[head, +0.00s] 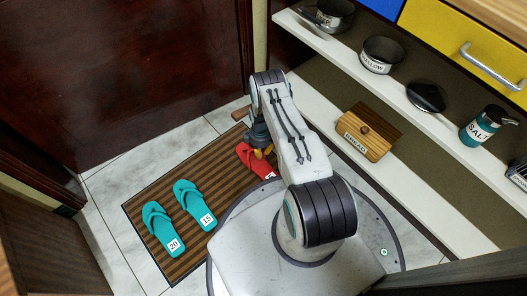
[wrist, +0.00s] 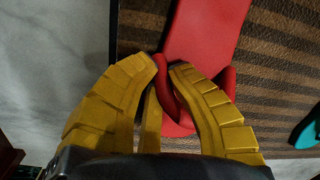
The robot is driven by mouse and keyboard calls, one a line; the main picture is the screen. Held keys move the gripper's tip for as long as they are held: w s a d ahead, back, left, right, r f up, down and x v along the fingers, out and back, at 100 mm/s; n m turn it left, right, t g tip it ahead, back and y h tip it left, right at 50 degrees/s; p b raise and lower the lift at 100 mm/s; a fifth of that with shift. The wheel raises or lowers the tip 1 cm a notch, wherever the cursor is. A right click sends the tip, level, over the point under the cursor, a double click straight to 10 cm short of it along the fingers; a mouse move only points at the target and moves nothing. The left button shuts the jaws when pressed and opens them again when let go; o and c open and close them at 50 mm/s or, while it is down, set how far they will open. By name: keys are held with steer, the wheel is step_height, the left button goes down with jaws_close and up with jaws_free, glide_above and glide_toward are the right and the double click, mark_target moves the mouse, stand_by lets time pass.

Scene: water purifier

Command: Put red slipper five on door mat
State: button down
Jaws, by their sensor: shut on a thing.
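The red slipper (head: 247,157) is over the right part of the brown striped door mat (head: 150,206), partly hidden by my arm. A white tag shows on it, but its number is hard to read. My gripper (head: 262,151) is above the slipper, pointing down. In the wrist view, the yellow fingers of my gripper (wrist: 163,65) are closed on the strap of the red slipper (wrist: 205,32). The striped mat (wrist: 275,60) lies behind it. I cannot tell whether the sole touches the mat.
Two teal slippers, marked 20 (head: 158,228) and 15 (head: 195,205), lie on the left part of the mat. A shelf (head: 350,62) with pots and a jar (head: 478,130) runs along the right. A wooden bread box (head: 368,130) stands on a lower ledge.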

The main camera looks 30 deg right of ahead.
steer(key=c, duration=1.3)
jaws_free()
steer(key=shift+r, duration=0.15)
steer(key=w+a+r+m+p, duration=0.1)
steer(key=w+r+p, duration=0.15)
steer(key=r, duration=0.75)
steer(key=w+r+t+p, duration=0.1)
steer(key=r+p, duration=0.2)
steer(key=r, duration=0.7)
steer(key=w+a+r+m+p, duration=0.1)
steer(key=w+r+p, duration=0.15)
steer(key=r, duration=0.75)
steer(key=s+a+r+m, duration=0.1)
steer(key=s+r, duration=0.1)
steer(key=r, duration=0.6)
steer(key=s+a+r, duration=0.1)
steer(key=a+r, duration=0.1)
steer(key=r, duration=0.5)
steer(key=s+a+r+m+t, duration=0.2)
steer(key=s+a+r, duration=0.2)
steer(key=s+r, duration=0.85)
steer(key=shift+s+a+r+m, duration=0.45)
steer(key=shift+s+r, duration=0.4)
steer(key=shift+s, duration=1.3)
steer(key=shift+s+a+r+m, duration=0.4)
steer(key=shift+s+r, duration=0.45)
steer(key=shift+s, duration=1.25)
steer(key=shift+s+a+r+m, duration=0.4)
steer(key=shift+s+r, duration=0.45)
steer(key=shift+s, duration=1.3)
